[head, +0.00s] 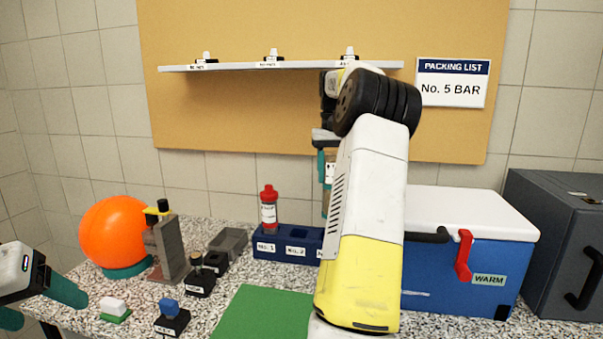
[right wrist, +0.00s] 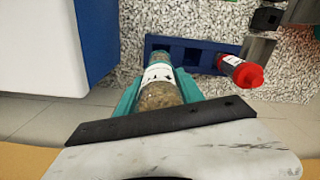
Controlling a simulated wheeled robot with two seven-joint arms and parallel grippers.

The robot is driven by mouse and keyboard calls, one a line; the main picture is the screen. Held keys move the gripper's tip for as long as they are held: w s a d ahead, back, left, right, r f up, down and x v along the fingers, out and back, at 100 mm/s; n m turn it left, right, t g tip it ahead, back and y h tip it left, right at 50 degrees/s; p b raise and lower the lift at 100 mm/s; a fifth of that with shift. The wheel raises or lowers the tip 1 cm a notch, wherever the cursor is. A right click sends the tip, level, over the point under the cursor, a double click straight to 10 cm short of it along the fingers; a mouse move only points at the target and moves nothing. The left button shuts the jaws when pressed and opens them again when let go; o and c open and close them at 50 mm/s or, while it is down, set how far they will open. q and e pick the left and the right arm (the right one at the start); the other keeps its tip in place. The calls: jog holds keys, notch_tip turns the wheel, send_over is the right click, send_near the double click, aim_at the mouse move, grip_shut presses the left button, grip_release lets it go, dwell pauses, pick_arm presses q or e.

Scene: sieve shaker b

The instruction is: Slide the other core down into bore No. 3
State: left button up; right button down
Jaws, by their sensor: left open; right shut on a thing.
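A long blue block (head: 281,257) stands at the back of the counter, with labels No. 1 and No. 2 and the start of a third. A red-capped core (head: 268,212) stands upright at No. 1. My right gripper (right wrist: 160,92) is shut on the other core (right wrist: 160,98), a clear tube with a white label and grey-brown filling. Its far end overlaps the block's left end in the right wrist view; I cannot tell whether it is inside a bore. My right arm hides bore No. 3 in the head view. My left gripper (head: 38,290) is open and empty at lower left.
A blue cooler (head: 455,270) with a white lid and a dark grey box (head: 555,240) stand at right. An orange ball (head: 112,235), a grey stand (head: 168,250) and small labelled blocks are at left. A green mat (head: 260,315) lies clear in front.

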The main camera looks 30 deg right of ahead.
jog(key=shift+f, duration=7.2)
jog(key=c, duration=0.7)
grip_release()
jog(key=shift+o, duration=0.2)
notch_tip(320, 180, up, 8)
jog(key=shift+f, duration=0.1)
